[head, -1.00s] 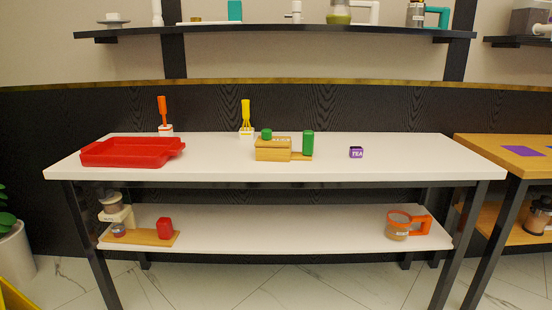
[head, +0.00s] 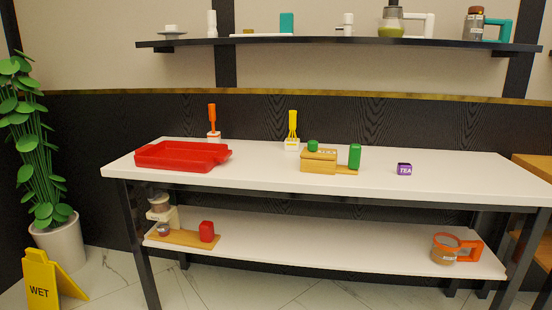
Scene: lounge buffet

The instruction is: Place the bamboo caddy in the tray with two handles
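The red tray with two handles (head: 183,155) lies on the left part of the white table top and looks empty. The bamboo caddy (head: 319,161) is a light wooden box standing right of the table's middle. A green round piece (head: 312,146) sits on it, and a green upright block (head: 354,157) stands on its low wooden extension at the right. Neither of my grippers shows in the head view.
A purple TEA box (head: 404,169), a yellow whisk in a white holder (head: 292,132) and an orange-handled utensil (head: 212,122) stand on the white table (head: 262,178). Its lower shelf holds an orange-handled jug (head: 446,248). A yellow WET sign (head: 42,284) and plant pot (head: 61,242) stand left.

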